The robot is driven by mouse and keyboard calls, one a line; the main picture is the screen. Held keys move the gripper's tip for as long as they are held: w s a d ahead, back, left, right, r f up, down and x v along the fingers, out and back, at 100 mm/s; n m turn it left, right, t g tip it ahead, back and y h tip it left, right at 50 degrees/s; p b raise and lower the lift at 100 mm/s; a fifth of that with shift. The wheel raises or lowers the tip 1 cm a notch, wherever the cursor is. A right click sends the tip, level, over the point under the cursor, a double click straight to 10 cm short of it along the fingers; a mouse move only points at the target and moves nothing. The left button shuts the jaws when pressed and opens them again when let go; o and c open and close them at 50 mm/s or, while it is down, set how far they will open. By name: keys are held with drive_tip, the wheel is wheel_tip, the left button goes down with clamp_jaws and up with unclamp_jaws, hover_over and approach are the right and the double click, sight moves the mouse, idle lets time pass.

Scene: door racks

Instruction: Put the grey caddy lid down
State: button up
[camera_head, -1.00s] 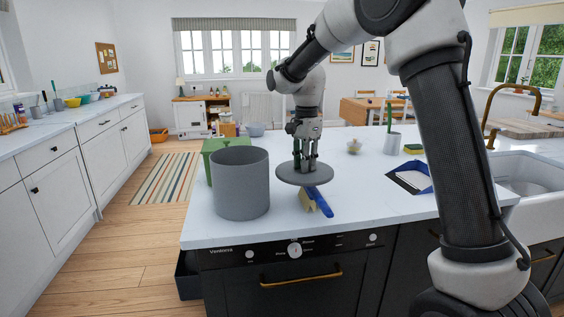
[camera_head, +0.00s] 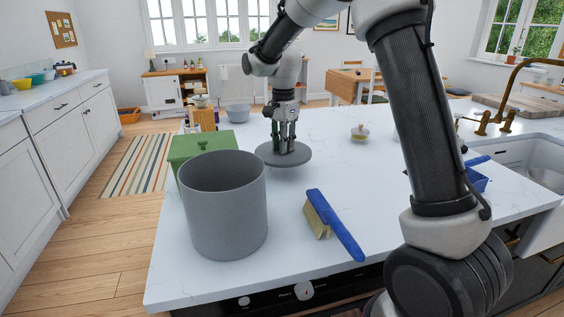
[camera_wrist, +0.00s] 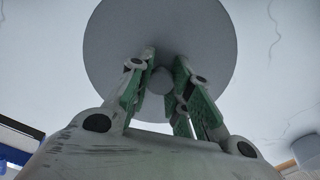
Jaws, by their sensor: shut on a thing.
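The grey caddy lid (camera_head: 297,156) is a flat round disc with a small knob. My gripper (camera_head: 284,146) is shut on the knob and holds the lid level, at or just above the white worktop; I cannot tell if it touches. In the wrist view the lid (camera_wrist: 200,28) fills the top middle, and both green-padded fingers (camera_wrist: 160,80) close on its knob. The grey caddy (camera_head: 226,215) stands open at the near left of the worktop, apart from the lid.
A green lidded box (camera_head: 200,146) stands behind the caddy. A blue brush (camera_head: 335,224) lies in front of the lid. A small glass jar (camera_head: 360,133) stands at the back, and a grey bowl (camera_head: 238,113) shows beyond. The worktop (camera_head: 320,170) right of the lid is clear.

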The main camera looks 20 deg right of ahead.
sight(283, 171)
drive_tip(key=shift+f, duration=2.9)
drive_tip(key=o, duration=0.9)
drive_tip(key=shift+f, duration=0.1)
drive_tip(key=shift+c, duration=0.2)
wheel_tip(283, 171, up, 12)
drive_tip(key=shift+s+r, duration=0.1)
drive_tip(key=shift+r, duration=0.1)
